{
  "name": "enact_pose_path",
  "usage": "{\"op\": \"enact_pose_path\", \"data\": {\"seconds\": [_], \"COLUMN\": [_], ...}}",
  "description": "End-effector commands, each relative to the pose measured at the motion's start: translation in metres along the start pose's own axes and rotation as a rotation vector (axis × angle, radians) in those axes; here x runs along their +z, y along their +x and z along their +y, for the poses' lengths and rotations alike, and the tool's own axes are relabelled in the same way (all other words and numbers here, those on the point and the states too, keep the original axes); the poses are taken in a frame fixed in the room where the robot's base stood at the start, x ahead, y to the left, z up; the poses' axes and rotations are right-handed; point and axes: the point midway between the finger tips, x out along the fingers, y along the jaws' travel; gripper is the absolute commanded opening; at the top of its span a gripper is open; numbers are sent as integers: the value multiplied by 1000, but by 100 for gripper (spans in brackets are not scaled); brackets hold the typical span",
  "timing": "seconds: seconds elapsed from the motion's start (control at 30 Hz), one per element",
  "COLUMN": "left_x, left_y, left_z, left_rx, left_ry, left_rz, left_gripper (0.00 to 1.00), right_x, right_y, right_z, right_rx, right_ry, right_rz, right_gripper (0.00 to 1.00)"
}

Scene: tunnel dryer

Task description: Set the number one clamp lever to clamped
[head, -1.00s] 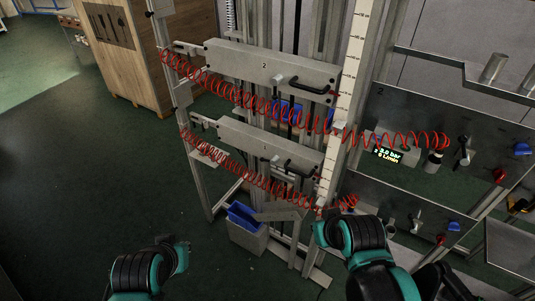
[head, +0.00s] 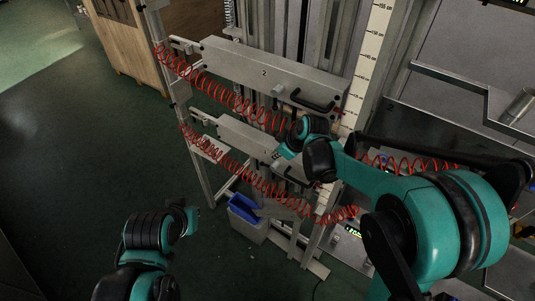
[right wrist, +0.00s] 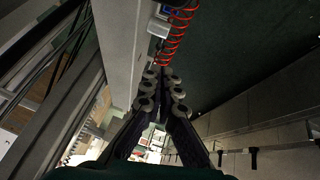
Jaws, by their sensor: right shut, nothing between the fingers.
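The lower clamp bar (head: 238,136) is a grey beam below the bar marked 2 (head: 262,73).
Red coiled hoses (head: 222,90) run across both bars, and one shows ahead of the fingertips in the right wrist view (right wrist: 176,38). A blue bin (head: 244,207) stands below. A white scale post (head: 366,75) and metal shelves are at right. Floor at left is clear.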

Motion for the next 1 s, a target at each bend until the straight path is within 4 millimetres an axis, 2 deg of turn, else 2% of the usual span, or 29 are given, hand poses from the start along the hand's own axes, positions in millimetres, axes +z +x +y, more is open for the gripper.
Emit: {"op": "enact_pose_path", "data": {"seconds": [0.47,0.57,0.8,1.0], "left_x": [1,3,9,13], "left_y": [1,4,13,18], "left_z": [0,0,0,0], "left_rx": [0,0,0,0], "left_ry": [0,0,0,0], "left_rz": [0,0,0,0], "left_gripper": [0,0,0,0], "right_x": [-1,0,0,-1], "right_y": [8,19,64,92], "right_z": [0,0,0,0], "right_rx": [-3,-3,-3,-2], "right_ry": [-9,-8,-9,-8], "right_rz": [2,2,2,2], "right_gripper": [0,0,0,0]}}
